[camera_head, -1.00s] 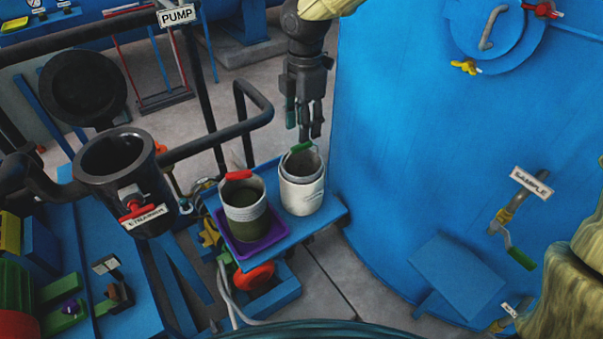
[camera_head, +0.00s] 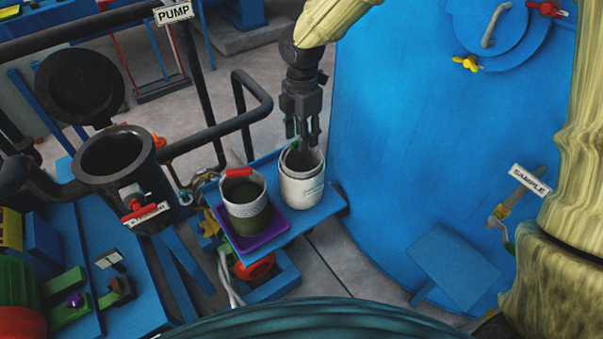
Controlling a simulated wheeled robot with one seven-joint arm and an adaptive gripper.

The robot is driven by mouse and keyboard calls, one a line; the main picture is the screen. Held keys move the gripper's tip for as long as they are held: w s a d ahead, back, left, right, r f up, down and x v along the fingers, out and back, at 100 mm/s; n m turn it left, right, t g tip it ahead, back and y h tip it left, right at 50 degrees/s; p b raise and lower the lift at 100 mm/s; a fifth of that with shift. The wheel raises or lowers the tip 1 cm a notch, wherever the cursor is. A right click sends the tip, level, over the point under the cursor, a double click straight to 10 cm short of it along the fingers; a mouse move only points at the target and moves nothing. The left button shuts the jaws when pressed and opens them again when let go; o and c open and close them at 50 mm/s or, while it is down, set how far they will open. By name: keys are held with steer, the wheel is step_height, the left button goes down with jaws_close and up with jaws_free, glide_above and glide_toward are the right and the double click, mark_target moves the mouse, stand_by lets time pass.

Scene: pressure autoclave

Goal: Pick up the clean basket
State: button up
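The basket with the green handle (camera_head: 293,146), likely the clean one, sits inside a white container (camera_head: 302,192) on the right of a blue shelf. Its rim shows just inside the container's mouth; most of it is hidden. My gripper (camera_head: 302,142) points down at the mouth, its fingers spread apart around the handle, which they mostly cover. No lift of the basket shows. A second basket with a red handle (camera_head: 239,172) and a dark green inside stands to the left on a purple tray (camera_head: 265,237).
The blue shelf (camera_head: 318,211) is next to a large blue tank (camera_head: 420,150) on the right. Black pipe rails (camera_head: 262,97) run behind. An open black strainer (camera_head: 113,155) stands at left. A sample valve (camera_head: 528,180) is on the tank.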

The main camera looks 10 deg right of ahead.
steer(key=shift+w+f, duration=0.2)
steer(key=shift+f, duration=0.75)
steer(key=shift+s+f, duration=0.15)
steer(key=shift+f, duration=0.25)
steer(key=shift+c, duration=0.4)
jaws_close()
